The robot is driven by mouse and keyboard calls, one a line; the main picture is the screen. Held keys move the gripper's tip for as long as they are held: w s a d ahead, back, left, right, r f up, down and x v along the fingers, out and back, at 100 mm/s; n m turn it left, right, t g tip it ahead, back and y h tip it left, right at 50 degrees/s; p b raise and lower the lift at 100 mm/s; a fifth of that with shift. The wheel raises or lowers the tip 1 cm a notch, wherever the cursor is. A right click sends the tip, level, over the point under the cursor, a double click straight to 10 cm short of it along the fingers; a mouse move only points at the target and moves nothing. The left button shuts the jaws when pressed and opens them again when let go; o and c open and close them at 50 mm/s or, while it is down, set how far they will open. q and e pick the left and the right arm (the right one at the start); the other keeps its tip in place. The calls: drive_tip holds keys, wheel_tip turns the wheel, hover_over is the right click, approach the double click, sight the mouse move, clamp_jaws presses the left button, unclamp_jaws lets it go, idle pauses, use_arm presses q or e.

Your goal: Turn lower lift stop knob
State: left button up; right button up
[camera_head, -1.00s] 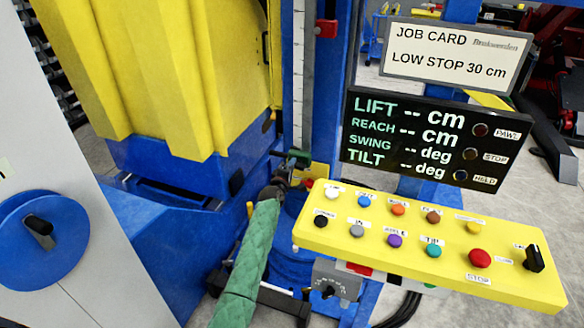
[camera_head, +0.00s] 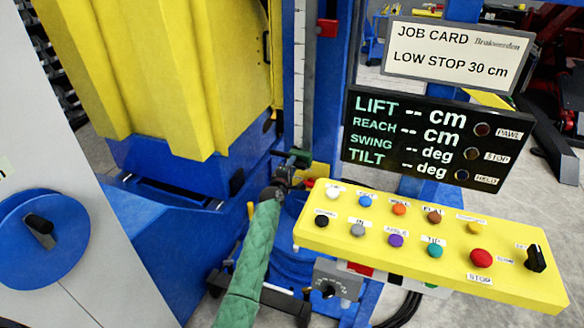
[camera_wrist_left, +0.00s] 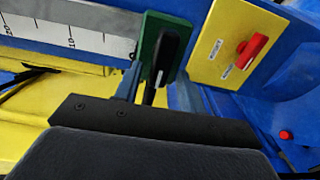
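The lower lift stop is a small green block (camera_head: 298,157) low on the white scale in the head view. In the left wrist view the green block (camera_wrist_left: 150,38) carries a black knob (camera_wrist_left: 165,55), upright in the picture. My left gripper (camera_head: 284,172) is right at the block. In the wrist view its two grey-blue fingers (camera_wrist_left: 157,92) stand on either side of the knob's lower part, with gaps showing, so it looks open around the knob. My right gripper is not in view.
A yellow plate with a red handle (camera_wrist_left: 250,50) sits close right of the knob. The scale (camera_wrist_left: 75,32) lies to the left. A yellow button panel (camera_head: 400,262), a display (camera_head: 430,140) and a job card reading LOW STOP 30 cm (camera_head: 450,55) stand to the right.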

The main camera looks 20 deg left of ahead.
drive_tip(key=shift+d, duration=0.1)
use_arm(q)
drive_tip(key=s+b, duration=0.1)
drive_tip(key=s, duration=0.6)
drive_tip(key=shift+s+b, duration=0.35)
drive_tip(key=shift+s, duration=0.05)
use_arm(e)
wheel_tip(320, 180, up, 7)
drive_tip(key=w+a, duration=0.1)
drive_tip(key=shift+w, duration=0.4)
use_arm(q)
drive_tip(key=shift+a, duration=0.1)
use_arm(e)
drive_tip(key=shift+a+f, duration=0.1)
